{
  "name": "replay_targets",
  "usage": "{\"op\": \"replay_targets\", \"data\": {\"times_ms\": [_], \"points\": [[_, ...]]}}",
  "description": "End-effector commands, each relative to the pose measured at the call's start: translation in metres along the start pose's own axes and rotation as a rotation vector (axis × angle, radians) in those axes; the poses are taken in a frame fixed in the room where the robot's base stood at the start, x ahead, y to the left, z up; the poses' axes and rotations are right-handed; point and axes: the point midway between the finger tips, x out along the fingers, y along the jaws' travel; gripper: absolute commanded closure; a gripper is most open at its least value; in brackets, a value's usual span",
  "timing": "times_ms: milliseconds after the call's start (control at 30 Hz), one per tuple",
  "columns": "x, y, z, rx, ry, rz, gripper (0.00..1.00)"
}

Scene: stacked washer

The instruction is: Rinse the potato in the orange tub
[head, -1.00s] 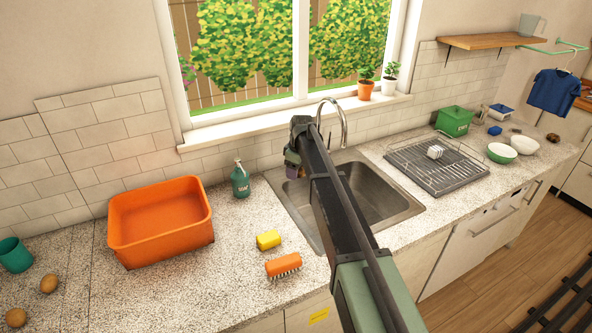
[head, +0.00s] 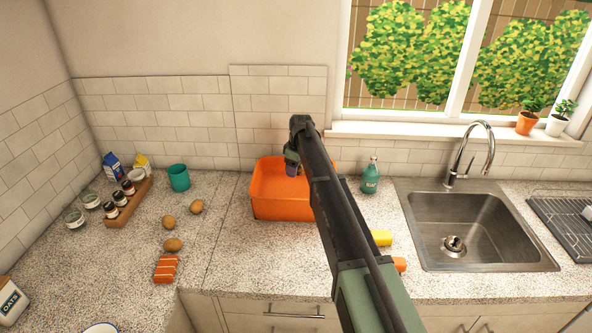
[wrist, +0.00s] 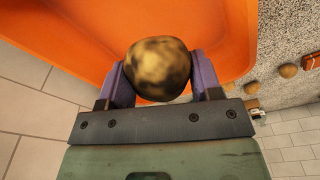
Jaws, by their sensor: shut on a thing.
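My gripper (head: 291,168) is at the orange tub (head: 265,208), over its back right part in the head view. In the wrist view my gripper (wrist: 158,80) is shut on a potato (wrist: 158,62), with a purple finger on each side. This potato is brown-yellow with dark, dirty-looking patches. The tub's orange inside (wrist: 60,25) shows behind it. In the head view the held potato is hidden by the gripper. I cannot tell whether it touches the tub or whether water is in the tub.
Loose potatoes (head: 173,244) lie on the counter left of the tub, near a teal cup (head: 179,178) and a spice rack (head: 128,203).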

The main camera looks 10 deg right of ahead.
Motion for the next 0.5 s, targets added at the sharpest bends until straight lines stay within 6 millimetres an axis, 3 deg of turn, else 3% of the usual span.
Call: {"op": "replay_targets", "data": {"times_ms": [267,500], "points": [[0.004,0.001,0.0,0.0,0.0,0.0,0.66],[0.028,0.001,0.003,0.0,0.0,0.0,0.66]]}}
